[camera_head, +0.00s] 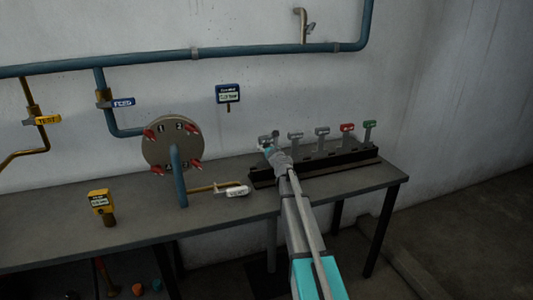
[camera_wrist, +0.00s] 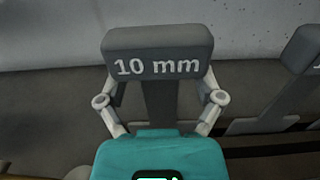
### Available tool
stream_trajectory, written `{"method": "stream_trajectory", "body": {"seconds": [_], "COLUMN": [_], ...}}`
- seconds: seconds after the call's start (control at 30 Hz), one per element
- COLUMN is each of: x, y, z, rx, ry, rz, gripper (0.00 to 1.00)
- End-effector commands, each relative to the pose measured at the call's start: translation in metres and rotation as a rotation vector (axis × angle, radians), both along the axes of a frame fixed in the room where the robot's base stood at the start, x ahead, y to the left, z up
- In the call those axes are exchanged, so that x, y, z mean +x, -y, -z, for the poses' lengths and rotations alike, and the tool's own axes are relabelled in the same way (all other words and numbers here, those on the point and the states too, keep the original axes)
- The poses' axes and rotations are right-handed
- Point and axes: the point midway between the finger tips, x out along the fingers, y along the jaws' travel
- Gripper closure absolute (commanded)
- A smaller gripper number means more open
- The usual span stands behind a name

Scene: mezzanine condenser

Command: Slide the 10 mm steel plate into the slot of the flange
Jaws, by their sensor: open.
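The 10 mm steel plate (camera_wrist: 157,45) has a grey head marked "10 mm" on a narrower stem and fills the top middle of the wrist view. It stands upright at the left end of the black rack (camera_head: 330,165), its head (camera_head: 265,138) partly hidden by my gripper (camera_head: 272,147). In the wrist view my gripper (camera_wrist: 160,98) is open, one finger on each side of the stem just below the head. I cannot tell whether they touch it.
Several other tagged plates stand along the rack to the right, including a red one (camera_head: 347,128) and a green one (camera_head: 370,126). A blue pipe (camera_head: 180,180) rises in front of the flange. A white-tagged brass valve (camera_head: 235,192) and yellow gauge (camera_head: 101,203) are on the bench (camera_head: 60,240).

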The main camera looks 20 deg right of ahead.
Motion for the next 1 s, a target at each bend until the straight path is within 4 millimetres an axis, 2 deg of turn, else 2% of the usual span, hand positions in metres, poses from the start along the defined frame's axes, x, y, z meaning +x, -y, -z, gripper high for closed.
{"method": "stream_trajectory", "body": {"seconds": [0.53,0.9,1.0], "x": [-0.0001,-0.0001,-0.0001], "y": [-0.0001,-0.0002,-0.0002], "z": [0.0,0.0,0.0], "rx": [0.0,0.0,0.0], "ry": [0.0,0.0,0.0], "rz": [0.0,0.0,0.0], "gripper": [0.16,0.85,1.0]}}
